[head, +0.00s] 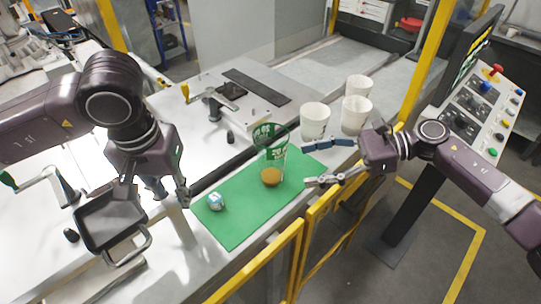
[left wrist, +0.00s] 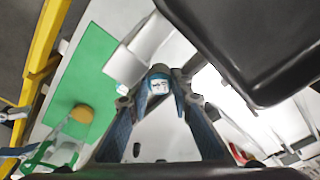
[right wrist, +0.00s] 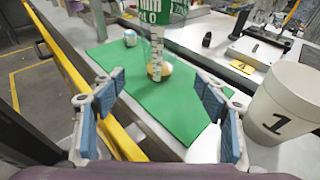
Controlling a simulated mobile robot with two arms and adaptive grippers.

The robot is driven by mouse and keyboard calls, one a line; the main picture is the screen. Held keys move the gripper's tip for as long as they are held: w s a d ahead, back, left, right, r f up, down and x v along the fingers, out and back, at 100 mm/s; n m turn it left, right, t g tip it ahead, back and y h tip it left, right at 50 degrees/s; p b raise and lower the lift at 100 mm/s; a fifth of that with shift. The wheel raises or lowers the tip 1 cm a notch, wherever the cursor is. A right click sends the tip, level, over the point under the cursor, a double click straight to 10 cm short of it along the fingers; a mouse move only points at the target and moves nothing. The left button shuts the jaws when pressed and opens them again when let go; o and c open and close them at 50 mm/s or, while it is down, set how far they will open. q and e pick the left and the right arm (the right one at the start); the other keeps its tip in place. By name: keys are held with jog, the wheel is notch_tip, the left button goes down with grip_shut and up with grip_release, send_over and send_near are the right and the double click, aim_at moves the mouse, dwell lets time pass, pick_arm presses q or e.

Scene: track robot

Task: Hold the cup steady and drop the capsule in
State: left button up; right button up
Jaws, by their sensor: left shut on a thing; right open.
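My left gripper (head: 160,192) is shut; the left wrist view shows a small white-and-blue capsule (left wrist: 158,84) between its fingertips (left wrist: 160,76). In the head view I cannot make out this held capsule. A clear cup with green print (head: 272,145) stands upright on the green mat (head: 235,230); an orange-brown mass (head: 270,177) shows at its base. The cup also shows in the right wrist view (right wrist: 155,35). My right gripper (head: 328,162) is open and empty to the right of the cup, its fingers pointing toward it, apart from it.
A small blue-and-white piece (head: 216,201) sits at the mat's left, apart from both grippers. Several white cups (head: 314,120) stand behind my right gripper. A yellow rail (head: 275,268) runs along the front edge. A control panel (head: 482,105) stands at the right.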

aim_at(276, 170)
jog(key=x, duration=0.1)
jog(key=p+x, duration=0.1)
jog(key=x, duration=0.3)
jog(key=shift+r, duration=0.35)
jog(key=shift+a+f+b, duration=0.3)
jog(key=shift+a+f, duration=0.2)
jog(key=shift+a, duration=0.1)
pick_arm(q)
jog(key=shift+a+f+b, duration=0.15)
jog(key=shift+a+b, duration=0.1)
jog(key=shift+b, duration=0.3)
pick_arm(e)
jog(key=shift+x, duration=0.95)
pick_arm(q)
jog(key=shift+a+f, duration=0.1)
pick_arm(e)
jog(key=shift+a, duration=0.4)
jog(key=shift+c, duration=1.2)
jog(key=c, duration=1.2)
jog(key=shift+c, duration=0.2)
